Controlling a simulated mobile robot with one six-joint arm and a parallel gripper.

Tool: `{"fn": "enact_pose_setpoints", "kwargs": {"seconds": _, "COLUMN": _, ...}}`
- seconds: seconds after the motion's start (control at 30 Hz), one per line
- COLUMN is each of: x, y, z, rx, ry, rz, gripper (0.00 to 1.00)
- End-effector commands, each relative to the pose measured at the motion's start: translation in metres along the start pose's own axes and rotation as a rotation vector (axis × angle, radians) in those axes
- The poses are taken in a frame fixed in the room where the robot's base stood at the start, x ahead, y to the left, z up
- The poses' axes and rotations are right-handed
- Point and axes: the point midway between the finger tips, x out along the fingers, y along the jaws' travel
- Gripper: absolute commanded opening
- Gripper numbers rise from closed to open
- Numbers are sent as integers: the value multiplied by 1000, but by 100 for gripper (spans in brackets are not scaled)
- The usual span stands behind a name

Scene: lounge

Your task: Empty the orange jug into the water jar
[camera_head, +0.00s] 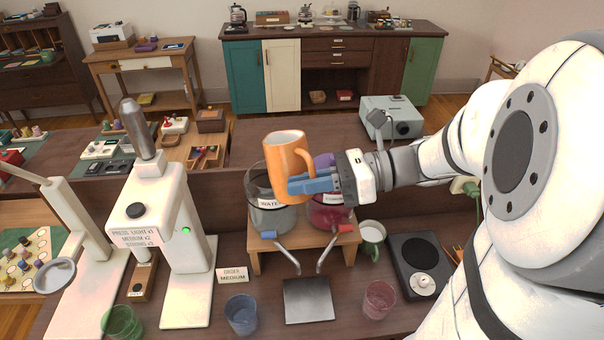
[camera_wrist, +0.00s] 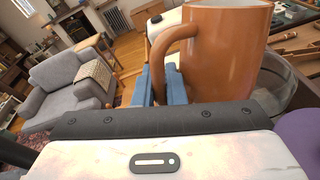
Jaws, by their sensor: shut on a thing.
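The orange jug (camera_head: 288,165) is upright in the air, at the upper edge of the water jar. My gripper (camera_head: 312,184) is shut on the jug's handle with its blue fingers. The wrist view shows the orange jug (camera_wrist: 222,55) close up, with the blue fingers (camera_wrist: 165,84) at its handle. What is inside the jug cannot be seen.
A second jar (camera_head: 327,215) with red liquid and a purple lid stands right beside the water jar. The stand (camera_head: 345,240) has two taps over a metal plate (camera_head: 309,300). Coloured cups, a white-green mug (camera_head: 372,240), a scale (camera_head: 418,262) and a press machine (camera_head: 160,225) are around it.

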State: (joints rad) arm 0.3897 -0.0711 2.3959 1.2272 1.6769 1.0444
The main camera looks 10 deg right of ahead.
Motion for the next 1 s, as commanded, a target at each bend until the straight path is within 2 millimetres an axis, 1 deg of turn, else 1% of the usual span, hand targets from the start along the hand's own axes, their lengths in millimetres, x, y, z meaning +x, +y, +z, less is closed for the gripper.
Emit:
{"fn": "enact_pose_setpoints", "kwargs": {"seconds": 0.03, "x": 0, "y": 1, "z": 3, "rx": 5, "ry": 4, "rz": 0, "gripper": 0}}
{"fn": "enact_pose_setpoints", "kwargs": {"seconds": 0.37, "x": -2, "y": 2, "z": 4, "rx": 57, "ry": 38, "rz": -1, "gripper": 0}}
{"fn": "enact_pose_setpoints", "kwargs": {"seconds": 1.0, "x": 2, "y": -3, "z": -15, "rx": 137, "ry": 88, "rz": 0, "gripper": 0}}
